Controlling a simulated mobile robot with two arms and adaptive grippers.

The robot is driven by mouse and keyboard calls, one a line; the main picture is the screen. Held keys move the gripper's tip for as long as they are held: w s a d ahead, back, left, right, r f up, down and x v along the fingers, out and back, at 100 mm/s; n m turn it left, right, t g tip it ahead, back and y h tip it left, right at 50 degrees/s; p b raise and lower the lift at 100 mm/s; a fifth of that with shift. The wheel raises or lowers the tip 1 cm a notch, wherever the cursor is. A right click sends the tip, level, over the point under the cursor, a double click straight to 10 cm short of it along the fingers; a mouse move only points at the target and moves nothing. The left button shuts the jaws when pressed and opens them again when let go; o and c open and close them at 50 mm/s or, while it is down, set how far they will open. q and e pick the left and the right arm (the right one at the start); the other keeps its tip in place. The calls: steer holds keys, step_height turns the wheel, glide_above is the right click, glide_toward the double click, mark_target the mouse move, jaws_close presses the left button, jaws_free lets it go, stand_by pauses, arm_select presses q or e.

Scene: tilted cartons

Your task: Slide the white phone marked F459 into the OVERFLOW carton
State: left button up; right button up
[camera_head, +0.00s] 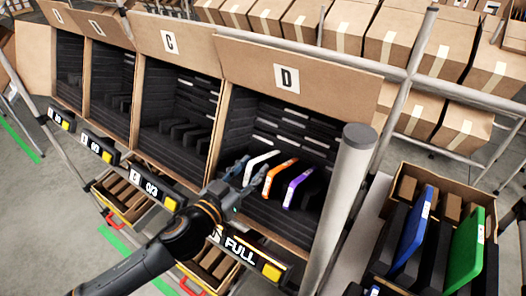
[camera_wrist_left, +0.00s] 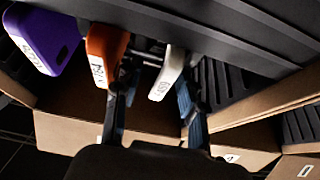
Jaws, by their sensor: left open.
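A white phone (camera_head: 260,163) stands in the slots of carton D (camera_head: 297,50), to the left of an orange phone (camera_head: 280,173) and a purple phone (camera_head: 298,187). In the left wrist view the white phone (camera_wrist_left: 169,73) has a label too small to read. My left gripper (camera_head: 241,174) is open at the front of carton D, by the white phone. In the left wrist view its fingers (camera_wrist_left: 155,98) lie either side of the white phone's near end; contact cannot be told. The left finger overlaps the orange phone (camera_wrist_left: 104,45). No OVERFLOW label is readable. My right gripper is not in view.
Carton C (camera_head: 180,45) beside it shows empty slots and a 0/3 sign (camera_head: 152,189). The sign under carton D reads FULL (camera_head: 240,250). A grey post (camera_head: 345,190) stands right of carton D. Beyond it, a box (camera_head: 410,172) holds blue (camera_head: 412,230) and green (camera_head: 466,250) devices.

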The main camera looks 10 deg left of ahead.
mark_target(263, 156)
arm_select(q)
steer(key=p+x, duration=0.1)
steer(key=x, duration=0.3)
steer(key=shift+r, duration=0.15)
steer(key=shift+w+d, duration=0.25)
steer(key=shift+w, duration=0.35)
jaws_close()
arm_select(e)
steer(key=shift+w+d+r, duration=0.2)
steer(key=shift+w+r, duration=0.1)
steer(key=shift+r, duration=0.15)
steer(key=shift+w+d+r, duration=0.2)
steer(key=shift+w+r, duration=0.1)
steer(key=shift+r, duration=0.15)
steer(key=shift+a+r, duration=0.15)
